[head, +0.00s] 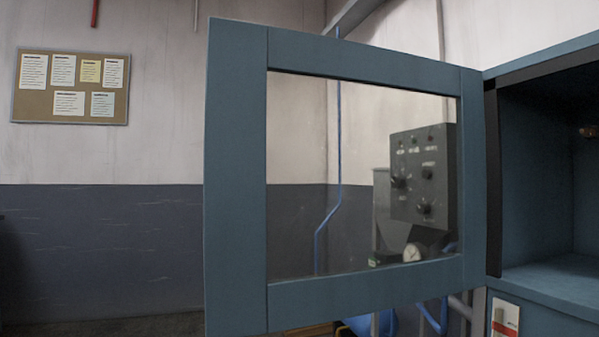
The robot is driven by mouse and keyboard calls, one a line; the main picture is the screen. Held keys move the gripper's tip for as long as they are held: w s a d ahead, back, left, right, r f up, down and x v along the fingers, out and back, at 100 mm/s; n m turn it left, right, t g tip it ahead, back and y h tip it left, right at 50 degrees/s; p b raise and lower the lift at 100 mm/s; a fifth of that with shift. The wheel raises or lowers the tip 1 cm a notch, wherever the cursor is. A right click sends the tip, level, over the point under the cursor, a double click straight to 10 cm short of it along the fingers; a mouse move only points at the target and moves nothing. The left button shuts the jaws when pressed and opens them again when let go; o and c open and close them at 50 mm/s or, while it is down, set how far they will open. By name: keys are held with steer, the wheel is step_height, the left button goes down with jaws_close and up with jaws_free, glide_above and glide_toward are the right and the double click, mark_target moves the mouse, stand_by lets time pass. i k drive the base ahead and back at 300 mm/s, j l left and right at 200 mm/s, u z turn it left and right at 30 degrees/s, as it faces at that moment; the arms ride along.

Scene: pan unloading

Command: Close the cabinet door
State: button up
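The cabinet door (236,180) is a blue-grey frame around a clear glass pane. It stands wide open, swung out to the left of the cabinet (545,300), and joins it along the door's right edge. The cabinet's opening shows at the right, with a dark inner edge and a bare-looking shelf (565,275). The right part of the cabinet is cut off by the picture edge. My gripper is not in view.
Through the glass I see a dark control box (423,178) with knobs and a blue pipe (340,150). A cork board (71,87) with paper notes hangs on the wall at the left. The space left of the door looks clear.

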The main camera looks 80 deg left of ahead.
mark_target(240, 301)
steer(key=k+j, duration=0.15)
steer(key=j, duration=0.3)
steer(key=k+j+u, duration=0.1)
steer(key=j, duration=0.35)
steer(key=k+j, duration=0.25)
steer(key=j, duration=0.2)
steer(key=k+j+u, duration=0.15)
steer(key=j, duration=0.3)
steer(key=k+j, duration=0.15)
steer(key=j, duration=0.3)
steer(key=k+j+u, duration=0.1)
steer(key=j, duration=0.35)
steer(key=k+j, duration=0.15)
steer(key=j, duration=0.35)
steer(key=k+j+u, duration=0.1)
steer(key=j, duration=0.35)
